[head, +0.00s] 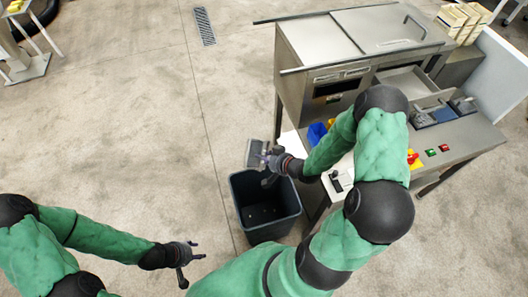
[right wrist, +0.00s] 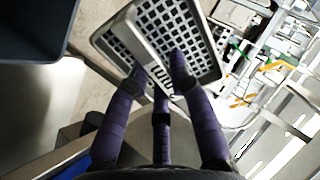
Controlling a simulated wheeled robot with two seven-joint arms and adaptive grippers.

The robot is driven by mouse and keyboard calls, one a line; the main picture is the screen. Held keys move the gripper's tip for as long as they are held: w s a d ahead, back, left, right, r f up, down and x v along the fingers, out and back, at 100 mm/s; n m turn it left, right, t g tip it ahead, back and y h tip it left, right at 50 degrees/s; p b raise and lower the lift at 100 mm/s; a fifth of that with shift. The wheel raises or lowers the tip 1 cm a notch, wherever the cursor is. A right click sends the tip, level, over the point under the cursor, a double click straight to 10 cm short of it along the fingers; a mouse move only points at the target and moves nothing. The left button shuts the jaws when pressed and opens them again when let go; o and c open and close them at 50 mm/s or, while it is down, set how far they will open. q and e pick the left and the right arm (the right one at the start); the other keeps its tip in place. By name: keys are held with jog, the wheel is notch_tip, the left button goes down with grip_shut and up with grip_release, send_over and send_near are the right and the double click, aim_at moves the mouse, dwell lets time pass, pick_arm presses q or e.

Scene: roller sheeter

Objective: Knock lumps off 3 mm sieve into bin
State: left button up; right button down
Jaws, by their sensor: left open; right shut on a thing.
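The sieve (head: 256,150) is a small grey framed grid. My right gripper (head: 271,160) is shut on its edge strip and holds it above the far rim of the dark bin (head: 248,228). In the right wrist view the sieve (right wrist: 205,35) shows its square holes beyond the fingers (right wrist: 160,72), and it looks tilted. No lumps can be made out on it. The bin (right wrist: 35,30) shows at top left there. A few small specks lie on the bin floor, too small to identify. My left gripper (head: 186,265) is open and empty, over bare floor left of the bin.
The steel sheeter machine (head: 335,55) stands behind and right of the bin. Its side bench (head: 455,140) carries red and green buttons. A blue container (head: 316,133) sits near my right forearm. The concrete floor (head: 120,130) on the left is clear.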

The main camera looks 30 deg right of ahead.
aim_at(262, 153)
jog(key=shift+w+r+g+h+p, duration=0.15)
jog(key=shift+r+g+p, duration=0.4)
jog(key=shift+p, duration=0.5)
jog(key=shift+w+r+g+h+p, duration=0.15)
jog(key=shift+r+g+p, duration=0.4)
jog(key=shift+p, duration=0.5)
jog(key=shift+a+r+g+p, duration=0.1)
jog(key=shift+r+g+p, duration=0.1)
jog(key=shift+g+p, duration=0.5)
jog(key=shift+f+g+h+b, duration=0.1)
jog(key=shift+g+h+b, duration=0.2)
jog(key=shift+h+b, duration=0.1)
jog(key=shift+w+r+g, duration=0.1)
jog(key=shift+r+g, duration=0.1)
jog(key=shift+g, duration=0.1)
jog(key=shift+b, duration=0.55)
jog(key=shift+g+b, duration=0.35)
jog(key=shift+g, duration=0.05)
jog(key=shift+w+a+r+g+h, duration=0.15)
jog(key=shift+r+g+h, duration=0.15)
jog(key=shift+r+g, duration=0.45)
jog(key=shift+g, duration=0.15)
jog(key=shift+w+r+g+h+p, duration=0.1)
jog(key=shift+r+g+h+p, duration=0.2)
jog(key=shift+r+g+p, duration=0.65)
jog(key=shift+w+f+g+p, duration=0.15)
jog(key=shift+g+p, duration=0.5)
jog(key=shift+p, duration=0.55)
